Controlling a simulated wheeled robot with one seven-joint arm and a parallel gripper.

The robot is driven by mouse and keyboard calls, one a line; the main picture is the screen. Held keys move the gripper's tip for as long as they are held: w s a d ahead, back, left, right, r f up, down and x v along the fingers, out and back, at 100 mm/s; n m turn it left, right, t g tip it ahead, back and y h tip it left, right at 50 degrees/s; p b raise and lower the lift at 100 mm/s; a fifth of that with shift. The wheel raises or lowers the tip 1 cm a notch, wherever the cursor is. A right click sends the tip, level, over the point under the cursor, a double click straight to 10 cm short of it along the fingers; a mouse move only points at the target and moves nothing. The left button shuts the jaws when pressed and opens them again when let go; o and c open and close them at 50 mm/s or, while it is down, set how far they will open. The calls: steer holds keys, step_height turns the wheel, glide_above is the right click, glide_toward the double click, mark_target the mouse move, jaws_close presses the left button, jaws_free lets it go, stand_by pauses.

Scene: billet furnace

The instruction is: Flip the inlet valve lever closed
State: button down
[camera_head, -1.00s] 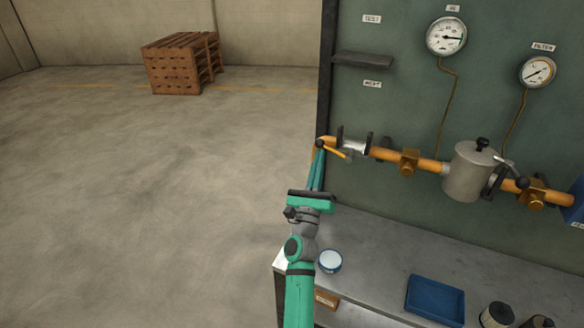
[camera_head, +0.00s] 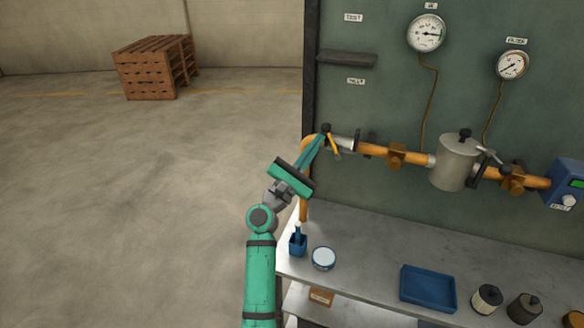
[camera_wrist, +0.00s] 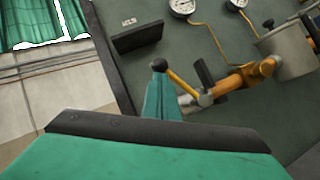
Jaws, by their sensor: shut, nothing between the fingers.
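The inlet valve lever (camera_head: 332,142) is a yellow bar with a black knob, on the orange pipe at the panel's left end. In the head view it slants steeply, knob uppermost. In the wrist view the lever (camera_wrist: 183,81) runs from the knob at upper left down to its pivot at lower right. My gripper (camera_head: 322,137) is shut and empty, its green fingers reaching up to the knob from the lower left. In the wrist view my gripper's fingertips (camera_wrist: 160,78) are right at the knob, partly overlapping it; exact contact is hard to tell.
The pipe (camera_head: 405,156) runs right to a grey filter canister (camera_head: 454,162). A shelf (camera_head: 347,59) juts out above the lever. The bench below holds a blue tray (camera_head: 428,289), a round tin (camera_head: 323,258) and filter cartridges. The floor at left is open.

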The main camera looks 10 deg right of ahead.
steer(key=shift+s+d+r+m+g, duration=0.25)
steer(key=shift+d+r+m+g, duration=0.15)
steer(key=shift+m+g, duration=0.65)
steer(key=shift+s+d+r+m+g, duration=0.35)
steer(key=shift+m+g, duration=0.25)
steer(key=shift+m, duration=0.9)
steer(key=shift+s+d+r+m+g, duration=0.2)
steer(key=shift+d+r+m+g, duration=0.25)
steer(key=shift+m+g, duration=0.6)
steer(key=shift+d+m, duration=0.1)
steer(key=shift+m, duration=0.2)
steer(key=w+f+v, duration=0.1)
steer(key=w+v, duration=0.1)
steer(key=v, duration=1.1)
steer(key=shift+w+a+f, duration=0.15)
steer(key=shift+a+f, duration=0.15)
steer(key=shift+f, duration=0.1)
